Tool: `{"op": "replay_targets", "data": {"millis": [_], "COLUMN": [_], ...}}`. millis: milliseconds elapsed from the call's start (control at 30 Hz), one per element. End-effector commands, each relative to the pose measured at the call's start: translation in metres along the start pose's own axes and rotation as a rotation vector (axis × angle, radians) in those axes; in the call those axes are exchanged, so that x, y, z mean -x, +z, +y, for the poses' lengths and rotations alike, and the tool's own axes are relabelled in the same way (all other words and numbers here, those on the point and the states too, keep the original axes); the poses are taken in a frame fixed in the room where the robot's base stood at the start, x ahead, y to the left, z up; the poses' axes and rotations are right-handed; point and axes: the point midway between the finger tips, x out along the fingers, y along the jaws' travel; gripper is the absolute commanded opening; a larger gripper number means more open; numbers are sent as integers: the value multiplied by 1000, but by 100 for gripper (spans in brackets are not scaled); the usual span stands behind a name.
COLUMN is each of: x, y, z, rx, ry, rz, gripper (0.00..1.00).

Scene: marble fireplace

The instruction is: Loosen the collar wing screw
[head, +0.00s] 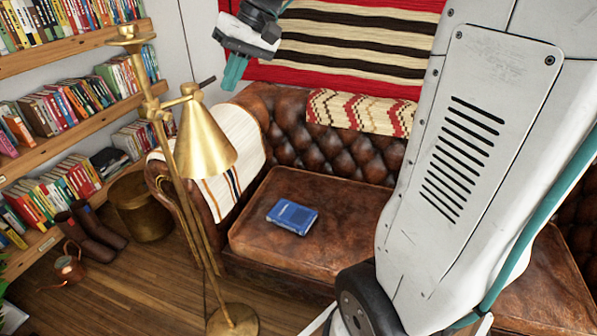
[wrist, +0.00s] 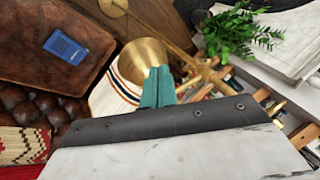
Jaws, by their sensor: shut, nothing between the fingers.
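A brass floor lamp (head: 207,150) stands left of centre in the head view, with a cone shade and a slim upright pole. A collar (head: 154,110) sits on the pole where the shade's arm branches off. I cannot clearly pick out a wing screw on it. My gripper (head: 231,84), with teal fingers, is shut and empty, above and to the right of the shade, apart from the collar. In the wrist view my fingers (wrist: 158,73) overlap the brass shade (wrist: 144,54). Brass lamp parts (wrist: 207,75) show to their right.
A brown leather sofa (head: 330,215) stands behind the lamp, with a blue book (head: 292,216) on its seat. Bookshelves (head: 75,110) line the left wall. A brass bin (head: 140,205), boots (head: 93,226) and a copper watering can (head: 67,266) stand on the floor. A plant (wrist: 235,30) shows in the wrist view.

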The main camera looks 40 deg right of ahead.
Motion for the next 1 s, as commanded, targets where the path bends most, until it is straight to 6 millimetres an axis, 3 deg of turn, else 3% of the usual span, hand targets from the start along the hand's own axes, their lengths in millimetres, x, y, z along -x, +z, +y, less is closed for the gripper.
{"op": "replay_targets", "data": {"millis": [467, 1000], "x": [-19, -33], "y": [95, 201], "z": [1, 3], "rx": [-101, -102], "ry": [161, 349], "rz": [-118, -172], "gripper": [0, 0]}}
